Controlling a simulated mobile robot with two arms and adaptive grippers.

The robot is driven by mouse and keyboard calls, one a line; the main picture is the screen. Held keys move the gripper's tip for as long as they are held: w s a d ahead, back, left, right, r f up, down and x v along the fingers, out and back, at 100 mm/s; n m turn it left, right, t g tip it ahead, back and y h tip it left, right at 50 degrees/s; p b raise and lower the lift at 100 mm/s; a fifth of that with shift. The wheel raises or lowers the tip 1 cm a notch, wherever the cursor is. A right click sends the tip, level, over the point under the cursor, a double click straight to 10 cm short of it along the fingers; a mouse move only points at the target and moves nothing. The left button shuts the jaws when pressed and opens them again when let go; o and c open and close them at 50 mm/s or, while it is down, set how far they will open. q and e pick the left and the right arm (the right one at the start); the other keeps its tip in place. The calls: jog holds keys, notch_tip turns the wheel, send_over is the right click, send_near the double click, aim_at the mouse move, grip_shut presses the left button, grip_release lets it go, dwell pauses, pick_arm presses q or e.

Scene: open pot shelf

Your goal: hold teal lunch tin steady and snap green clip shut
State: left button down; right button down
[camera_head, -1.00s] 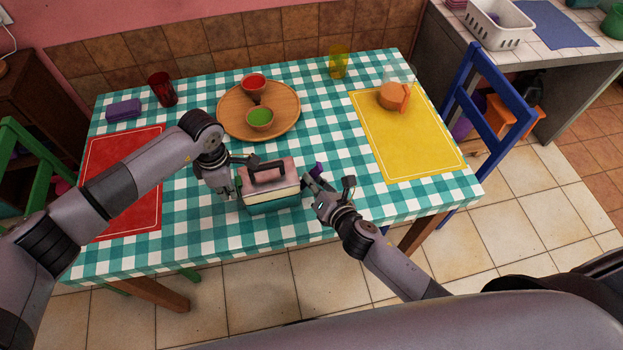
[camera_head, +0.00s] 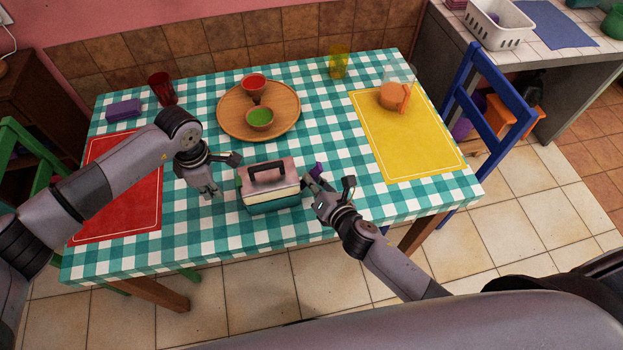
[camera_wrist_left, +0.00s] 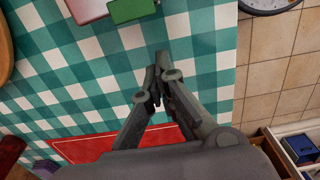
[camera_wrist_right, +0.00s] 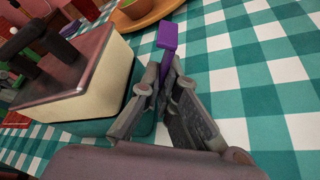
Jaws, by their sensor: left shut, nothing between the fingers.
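The lunch tin (camera_head: 272,205) stands near the front edge of the table, with a teal base, cream middle, pinkish lid and black handle. A green clip (camera_wrist_left: 131,9) shows at its left side in the left wrist view; whether it is latched is unclear. My left gripper (camera_head: 212,194) is shut and empty, left of the tin and apart from it. A purple clip (camera_wrist_right: 167,36) sticks out at the tin's right side. My right gripper (camera_wrist_right: 165,72) has its fingertips closed around this clip's narrow part, beside the tin.
A round wooden tray (camera_head: 290,122) with a green-filled bowl (camera_head: 260,118) and a red-filled one (camera_head: 254,83) lies behind the tin. A red mat (camera_head: 125,205) lies left, a yellow mat (camera_head: 415,145) with a jug (camera_head: 393,96) right.

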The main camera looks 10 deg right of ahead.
pick_arm(q)
notch_tip(320, 180, up, 7)
dwell(0.6)
jog(key=shift+r, duration=0.1)
pick_arm(e)
jog(key=c, duration=1.7)
grip_release()
jog(key=shift+o, duration=0.3)
jog(key=o, duration=0.7)
jog(key=shift+s+r, duration=0.1)
pick_arm(q)
jog(key=shift+r+p, duration=0.55)
pick_arm(e)
jog(key=shift+v, duration=2.4)
